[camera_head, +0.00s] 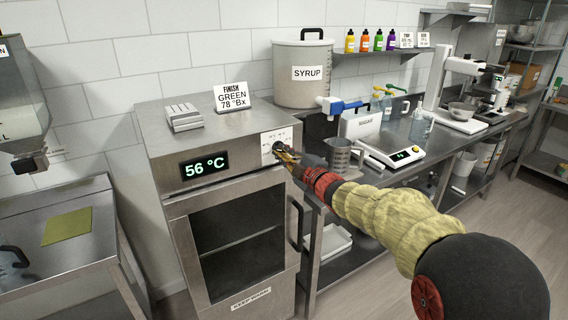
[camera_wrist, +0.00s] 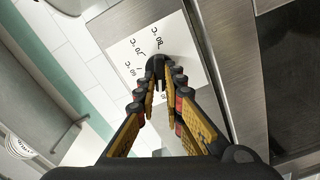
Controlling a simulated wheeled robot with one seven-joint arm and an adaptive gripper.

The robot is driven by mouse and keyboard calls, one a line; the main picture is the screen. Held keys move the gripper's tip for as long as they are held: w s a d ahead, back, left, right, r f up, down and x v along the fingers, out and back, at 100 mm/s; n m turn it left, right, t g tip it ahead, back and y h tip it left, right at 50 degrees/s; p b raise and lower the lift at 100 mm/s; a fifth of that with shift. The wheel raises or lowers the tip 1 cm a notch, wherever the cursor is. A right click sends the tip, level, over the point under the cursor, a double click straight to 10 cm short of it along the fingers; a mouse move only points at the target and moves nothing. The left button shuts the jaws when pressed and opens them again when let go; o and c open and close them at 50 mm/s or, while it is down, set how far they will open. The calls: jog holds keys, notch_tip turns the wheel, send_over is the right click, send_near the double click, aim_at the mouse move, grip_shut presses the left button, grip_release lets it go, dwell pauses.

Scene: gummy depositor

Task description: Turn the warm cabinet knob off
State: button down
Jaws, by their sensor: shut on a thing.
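The warm cabinet (camera_head: 236,200) is a steel box with a glass door, and its green display (camera_head: 206,165) reads 56 °C. The black knob (camera_wrist: 157,66) sits on a white dial plate (camera_head: 273,150) at the upper right of the cabinet front. The plate also shows in the wrist view (camera_wrist: 181,40), with printed temperature marks. My gripper (camera_head: 286,153) reaches the knob from the right. In the wrist view, my gripper (camera_wrist: 161,84) has its fingertips on both sides of the knob, shut on it. The knob's pointer is hidden by the fingers.
The cabinet's vertical door handle (camera_head: 297,225) is just below my gripper. A steel bench (camera_head: 425,150) with a scale (camera_head: 390,151) and a metal jug (camera_head: 340,155) is to the right, close to my arm.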

jog(key=shift+f+n+b, duration=0.2)
jog(key=shift+n+b, duration=0.75)
jog(key=shift+n, duration=1.3)
jog(key=shift+f+n+b, duration=0.15)
jog(key=shift+n+b, duration=0.75)
jog(key=shift+n, duration=1.35)
jog(key=c, duration=2)
grip_release()
jog(key=shift+o, duration=0.5)
jog(key=shift+r, duration=0.1)
jog(key=v, duration=1.2)
